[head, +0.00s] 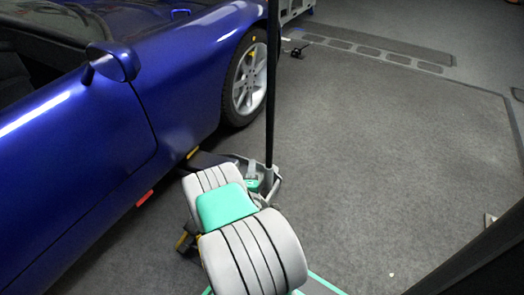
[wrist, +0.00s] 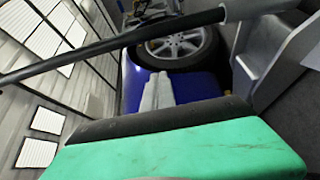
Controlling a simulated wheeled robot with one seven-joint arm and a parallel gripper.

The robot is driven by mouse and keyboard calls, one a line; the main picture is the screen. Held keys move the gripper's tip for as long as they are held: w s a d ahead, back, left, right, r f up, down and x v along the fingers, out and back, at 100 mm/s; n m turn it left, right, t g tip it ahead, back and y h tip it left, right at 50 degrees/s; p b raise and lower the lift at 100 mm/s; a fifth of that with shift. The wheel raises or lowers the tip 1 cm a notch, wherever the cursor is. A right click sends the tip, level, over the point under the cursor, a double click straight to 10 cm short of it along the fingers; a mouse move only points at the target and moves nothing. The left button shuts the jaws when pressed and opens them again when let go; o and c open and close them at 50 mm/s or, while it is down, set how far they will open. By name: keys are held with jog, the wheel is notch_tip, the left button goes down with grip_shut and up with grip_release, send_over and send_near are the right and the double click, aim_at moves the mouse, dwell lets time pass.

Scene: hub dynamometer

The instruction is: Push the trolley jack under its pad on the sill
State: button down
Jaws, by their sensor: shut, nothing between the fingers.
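The trolley jack (head: 272,188) stands on the floor beside the blue car, with its long black handle (head: 271,85) upright. A dark low part reaches left towards the sill; my arm hides much of the jack. A yellow pad (head: 193,153) and a red pad (head: 144,198) show along the sill's lower edge. In the wrist view, my gripper (wrist: 158,78) appears as two pale fingers held together, empty, pointing towards the car's wheel. The handle (wrist: 110,45) crosses that view beyond them. I cannot tell whether the fingers touch the jack.
The blue car (head: 170,85) fills the left side, its front wheel (head: 250,82) just beyond the jack. Open grey floor (head: 400,150) lies to the right. A flat floor plate with slots (head: 370,50) is at the back.

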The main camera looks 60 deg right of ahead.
jog(key=w+d+p, duration=0.3)
jog(key=d, duration=0.7)
jog(key=shift+w+d, duration=0.15)
jog(key=shift+d, duration=0.25)
